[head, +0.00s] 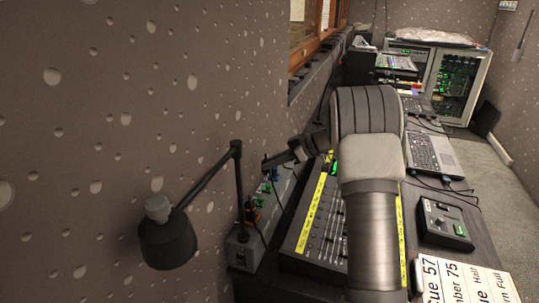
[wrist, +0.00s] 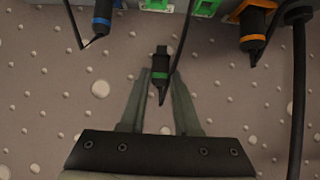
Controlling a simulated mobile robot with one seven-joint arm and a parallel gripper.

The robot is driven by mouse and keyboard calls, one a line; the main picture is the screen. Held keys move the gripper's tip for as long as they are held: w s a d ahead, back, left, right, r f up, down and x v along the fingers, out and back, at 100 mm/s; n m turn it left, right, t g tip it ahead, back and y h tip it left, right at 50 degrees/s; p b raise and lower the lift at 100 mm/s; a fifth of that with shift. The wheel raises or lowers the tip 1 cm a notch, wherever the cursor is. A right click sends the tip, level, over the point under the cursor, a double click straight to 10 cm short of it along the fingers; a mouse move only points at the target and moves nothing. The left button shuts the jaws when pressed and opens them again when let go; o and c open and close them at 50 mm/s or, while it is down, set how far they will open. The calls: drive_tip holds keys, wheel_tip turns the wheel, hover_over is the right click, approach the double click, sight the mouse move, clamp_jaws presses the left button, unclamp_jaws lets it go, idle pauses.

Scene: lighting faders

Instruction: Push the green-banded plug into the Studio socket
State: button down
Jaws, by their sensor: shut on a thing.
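The green-banded plug (wrist: 160,72) is black with a green ring and a thin cable. My gripper (wrist: 161,80) is shut on it, with a finger at each side. The plug's tip points up the wrist view, toward a socket box, with a gap between. Two green sockets show there, one (wrist: 154,4) almost straight above the plug and one (wrist: 206,7) to its right. No socket label is readable, so I cannot tell which is Studio. In the head view my gripper (head: 268,163) is above the socket box (head: 243,250); the plug is not clear there.
A blue-banded plug (wrist: 102,18) and an orange-banded plug (wrist: 252,32) flank the green sockets. A thick black upright (wrist: 298,90) stands at the right of the wrist view. A black lamp (head: 168,240) stands near the box. A fader desk (head: 322,215) lies beside it.

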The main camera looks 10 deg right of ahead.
drive_tip(key=shift+w+d+f+p, duration=0.15)
drive_tip(key=shift+f+p, duration=0.1)
drive_tip(key=shift+f, duration=0.6)
drive_tip(key=shift+w+d+f+p, duration=0.1)
drive_tip(key=shift+w+f+p, duration=0.1)
drive_tip(key=shift+f, duration=0.7)
drive_tip(key=shift+w+d+f+p, duration=0.15)
drive_tip(key=shift+f+p, duration=0.1)
drive_tip(key=shift+f, duration=0.6)
drive_tip(key=shift+b, duration=0.9)
drive_tip(key=shift+f+b, duration=1.1)
drive_tip(key=shift+b, duration=1.8)
idle(0.6)
drive_tip(key=shift+s+f+b, duration=0.15)
drive_tip(key=shift+f+b, duration=0.15)
drive_tip(key=shift+b, duration=0.05)
idle(0.6)
